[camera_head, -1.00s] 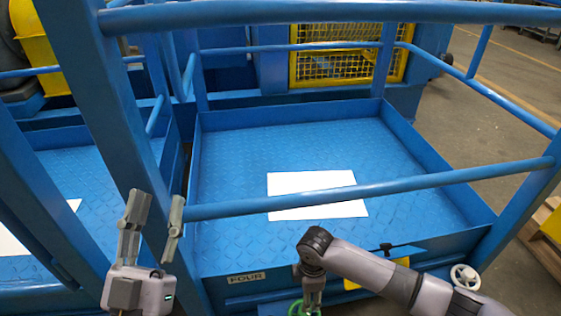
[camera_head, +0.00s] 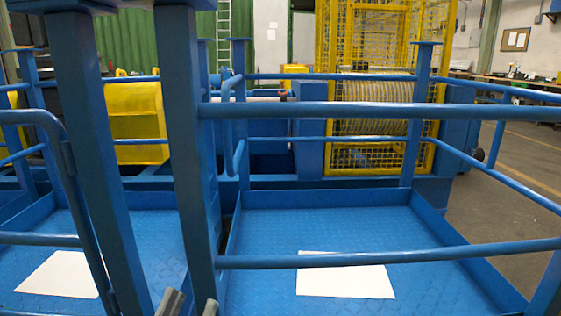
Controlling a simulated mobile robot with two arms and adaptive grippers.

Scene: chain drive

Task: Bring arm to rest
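Only the two grey fingertips of my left gripper (camera_head: 191,306) show, at the bottom edge left of the middle. They stand apart with nothing seen between them, in front of a blue post. The rest of that arm is below the picture. My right arm and gripper are out of view.
A blue platform (camera_head: 340,225) with a white sheet (camera_head: 345,279) lies ahead behind blue rails (camera_head: 390,256). Blue posts (camera_head: 183,130) stand close at left. Another white sheet (camera_head: 60,273) lies at left. A yellow mesh cage (camera_head: 375,152) stands behind; open floor (camera_head: 470,210) is at right.

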